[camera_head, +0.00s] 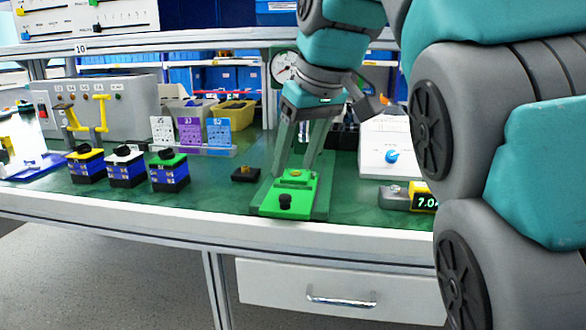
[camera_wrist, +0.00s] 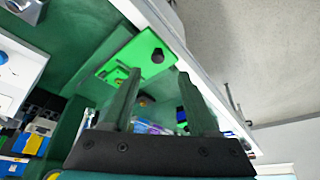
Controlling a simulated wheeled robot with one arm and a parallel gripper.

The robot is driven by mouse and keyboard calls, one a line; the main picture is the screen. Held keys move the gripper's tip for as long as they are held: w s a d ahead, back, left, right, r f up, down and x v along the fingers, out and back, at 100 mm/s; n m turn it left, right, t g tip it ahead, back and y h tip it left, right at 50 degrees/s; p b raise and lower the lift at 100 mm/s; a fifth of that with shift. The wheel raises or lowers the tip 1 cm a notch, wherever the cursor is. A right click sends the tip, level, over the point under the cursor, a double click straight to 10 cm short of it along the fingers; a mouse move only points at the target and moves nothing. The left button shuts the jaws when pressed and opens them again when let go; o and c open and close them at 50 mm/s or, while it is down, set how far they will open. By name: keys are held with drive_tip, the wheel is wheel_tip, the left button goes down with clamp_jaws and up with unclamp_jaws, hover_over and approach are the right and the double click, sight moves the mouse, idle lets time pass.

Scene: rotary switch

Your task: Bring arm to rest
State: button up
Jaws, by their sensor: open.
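My gripper (camera_head: 297,168) points down over the green switch plate (camera_head: 268,200), with its two fingers apart and nothing seen between them. The plate has a black rotary knob (camera_head: 285,201) near its front edge and a small brass-coloured part (camera_head: 296,174) farther back, near my fingertips. In the wrist view the open gripper (camera_wrist: 158,76) shows both fingers, with the black knob (camera_wrist: 157,56) beyond the tips. I cannot tell whether a fingertip touches the plate.
Several blue-black switch boxes (camera_head: 126,168) stand on the green bench to the left. A small black block (camera_head: 245,174) sits just left of the plate. A white box with a blue knob (camera_head: 391,156) and a yellow display (camera_head: 424,199) stand to the right. A gauge (camera_head: 285,66) is behind my arm.

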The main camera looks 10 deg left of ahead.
idle(0.3)
drive_tip(key=s+d+f+m+g+h, duration=0.1)
drive_tip(key=s+d+f+m, duration=0.25)
drive_tip(key=d+f, duration=0.4)
drive_tip(key=s+d+f+m+g+h, duration=0.1)
drive_tip(key=s+d+f+m, duration=0.25)
drive_tip(key=d+f, duration=0.45)
drive_tip(key=s+d+f+g, duration=0.1)
drive_tip(key=s+d+f, duration=0.2)
drive_tip(key=s+f, duration=0.5)
drive_tip(key=s+d+f+m+g+h+p, duration=0.1)
drive_tip(key=s+d+f+g, duration=0.1)
drive_tip(key=s+f, duration=0.7)
drive_tip(key=shift+s+d+f+m, duration=0.3)
drive_tip(key=shift+s+d, duration=0.15)
drive_tip(key=shift+s, duration=0.4)
